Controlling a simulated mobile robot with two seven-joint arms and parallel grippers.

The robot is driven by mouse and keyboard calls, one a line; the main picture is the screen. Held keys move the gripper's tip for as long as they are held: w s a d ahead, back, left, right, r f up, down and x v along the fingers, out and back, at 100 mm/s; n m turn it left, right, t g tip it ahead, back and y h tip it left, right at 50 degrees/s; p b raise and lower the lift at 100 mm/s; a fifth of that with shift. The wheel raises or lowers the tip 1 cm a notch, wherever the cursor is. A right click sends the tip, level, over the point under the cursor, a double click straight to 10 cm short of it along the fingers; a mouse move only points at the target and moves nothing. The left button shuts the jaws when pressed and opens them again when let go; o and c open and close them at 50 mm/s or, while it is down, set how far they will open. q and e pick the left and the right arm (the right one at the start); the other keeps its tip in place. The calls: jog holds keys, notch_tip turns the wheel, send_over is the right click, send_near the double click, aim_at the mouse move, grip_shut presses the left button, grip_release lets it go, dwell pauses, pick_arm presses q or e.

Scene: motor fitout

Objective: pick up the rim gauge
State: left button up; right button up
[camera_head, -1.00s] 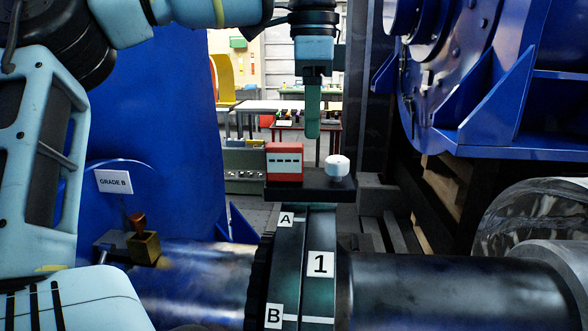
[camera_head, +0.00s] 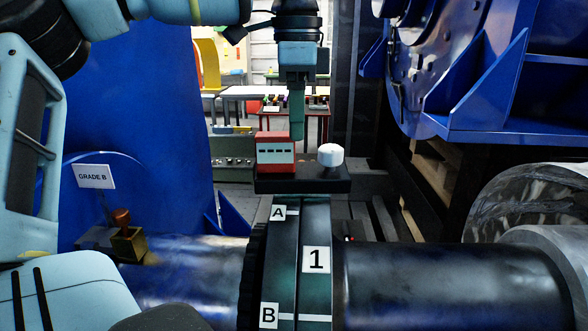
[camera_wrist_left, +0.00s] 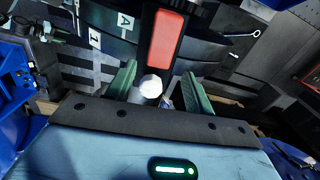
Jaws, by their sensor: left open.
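The rim gauge, taken to be the black bar (camera_head: 300,184) with a red box (camera_head: 275,152) and a white knob (camera_head: 330,156), sits on top of the dark coupling rim (camera_head: 316,215) marked A, B and 1. My left gripper (camera_head: 297,138) points down just above the bar, between the red box and the knob as seen from the head. In the left wrist view its green fingers (camera_wrist_left: 159,72) are apart, and the white knob (camera_wrist_left: 150,86) shows between them, with the red box (camera_wrist_left: 168,38) beyond. Contact cannot be told. My right gripper is not in view.
A shaft (camera_head: 430,285) runs left and right from the coupling. A brass block with a brown knob (camera_head: 128,240) stands on the left, near a GRADE B sign (camera_head: 94,176). A large blue housing (camera_head: 500,90) is at the right. A workbench stands behind.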

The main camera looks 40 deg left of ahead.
aim_at(294, 145)
pick_arm(q)
jog(key=shift+s+f, duration=0.2)
jog(key=shift+f, duration=0.15)
jog(key=shift+f+p, duration=0.5)
jog(key=shift+f, duration=1.65)
grip_shut()
jog(key=shift+r, duration=0.1)
